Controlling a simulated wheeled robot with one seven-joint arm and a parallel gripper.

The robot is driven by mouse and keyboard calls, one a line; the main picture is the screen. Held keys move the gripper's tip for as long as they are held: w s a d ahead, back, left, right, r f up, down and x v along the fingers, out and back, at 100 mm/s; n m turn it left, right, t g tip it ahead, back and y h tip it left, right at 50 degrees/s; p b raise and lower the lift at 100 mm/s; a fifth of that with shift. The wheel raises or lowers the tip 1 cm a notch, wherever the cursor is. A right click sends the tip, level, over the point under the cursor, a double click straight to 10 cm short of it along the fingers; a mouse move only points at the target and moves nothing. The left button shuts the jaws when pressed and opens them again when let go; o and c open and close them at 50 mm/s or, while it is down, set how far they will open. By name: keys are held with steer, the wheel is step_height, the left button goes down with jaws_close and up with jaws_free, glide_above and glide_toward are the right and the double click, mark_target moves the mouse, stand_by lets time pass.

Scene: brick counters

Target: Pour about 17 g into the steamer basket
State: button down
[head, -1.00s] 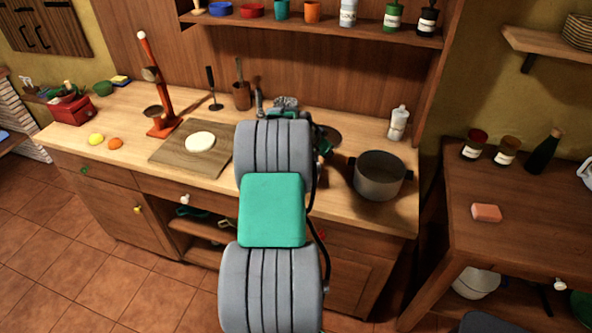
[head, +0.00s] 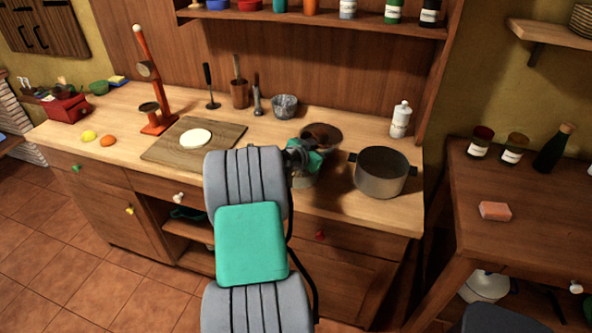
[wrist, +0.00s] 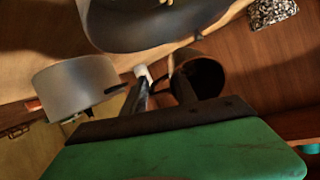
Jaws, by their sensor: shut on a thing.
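My gripper (wrist: 163,92) is shut on a dark brown cup (wrist: 203,76), which looks tilted in the wrist view with its mouth partly facing the camera. Its contents cannot be made out. In the head view my gripper (head: 305,157) is over the counter, left of a grey pot (head: 382,176) with side handles. A grey vessel (head: 303,181) shows partly below my gripper. I cannot tell which vessel is the steamer basket. In the wrist view a grey pot (wrist: 72,88) is at left and a large dark rounded vessel (wrist: 150,32) is at top.
A speckled grey container (head: 285,106) stands at the back. A white bottle (head: 400,120) stands at the back right. A board (head: 225,134) with a white round piece (head: 195,138) lies to the left.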

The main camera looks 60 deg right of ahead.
steer(key=shift+f+h+b, duration=0.3)
steer(key=shift+f, duration=0.05)
steer(key=shift+w+r, duration=0.1)
steer(key=shift+r, duration=0.2)
steer(key=shift+w+a+r+h+b, duration=0.1)
steer(key=shift+a+h+b, duration=0.75)
steer(key=shift+b, duration=1.9)
steer(key=shift+a+r+g+h+b, duration=0.15)
steer(key=shift+h+b, duration=0.3)
steer(key=shift+b, duration=1.25)
steer(key=shift+a+g+h+b, duration=0.15)
steer(key=shift+h+b, duration=0.25)
steer(key=shift+b, duration=1.25)
steer(key=shift+w+a+r+h+b, duration=0.1)
steer(key=shift+r+h+b, duration=0.8)
steer(key=shift+r+b, duration=1.4)
